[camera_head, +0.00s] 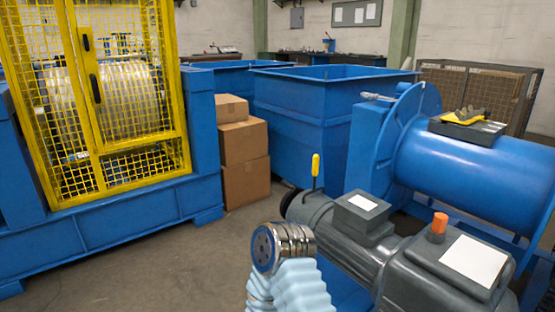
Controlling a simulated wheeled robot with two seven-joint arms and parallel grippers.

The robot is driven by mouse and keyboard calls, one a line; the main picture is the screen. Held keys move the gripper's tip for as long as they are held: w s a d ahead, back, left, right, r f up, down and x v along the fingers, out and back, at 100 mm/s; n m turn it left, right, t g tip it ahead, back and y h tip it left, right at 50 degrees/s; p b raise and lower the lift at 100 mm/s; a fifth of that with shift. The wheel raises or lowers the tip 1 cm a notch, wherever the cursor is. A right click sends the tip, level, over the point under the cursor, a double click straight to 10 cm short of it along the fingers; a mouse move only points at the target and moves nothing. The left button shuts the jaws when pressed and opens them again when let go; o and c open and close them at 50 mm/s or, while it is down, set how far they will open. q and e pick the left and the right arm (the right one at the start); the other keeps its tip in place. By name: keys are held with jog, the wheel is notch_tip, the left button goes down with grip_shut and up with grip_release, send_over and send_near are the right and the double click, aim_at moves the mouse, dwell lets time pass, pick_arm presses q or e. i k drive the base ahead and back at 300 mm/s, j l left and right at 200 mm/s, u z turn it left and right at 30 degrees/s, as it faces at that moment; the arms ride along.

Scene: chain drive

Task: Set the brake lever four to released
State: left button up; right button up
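A lever with a yellow grip (315,165) on a thin dark rod stands nearly upright at the rear end of a grey motor (318,215), right of the middle. It is the only such lever I can see, and no number on it is readable. A light blue ribbed sleeve with a round metal joint (268,247), part of my own arm, rises from the bottom edge in front of the motor. It is apart from the lever in the picture. No gripper fingers show in the view.
A blue drum (465,180) with a black tray (468,130) on top stands at the right. An orange knob (437,228) is on the motor housing. A yellow mesh guard (120,90), stacked cartons (245,148) and a blue bin (310,110) stand behind. Floor at lower left is clear.

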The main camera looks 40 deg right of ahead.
aim_at(316, 158)
jog(key=i+z, duration=0.1)
jog(key=i, duration=0.45)
jog(key=i+j+z, duration=0.15)
jog(key=i, duration=0.4)
jog(key=i+z, duration=0.25)
jog(key=z, duration=0.15)
jog(key=i+z, duration=0.25)
jog(key=z, duration=0.2)
jog(key=i+z, duration=0.25)
jog(key=z, duration=0.15)
jog(key=i+z, duration=0.25)
jog(key=z, duration=0.25)
jog(key=i+z, duration=0.2)
jog(key=z, duration=0.3)
jog(key=k+j, duration=0.25)
jog(key=k, duration=0.15)
jog(key=i+j, duration=0.3)
jog(key=i, duration=0.15)
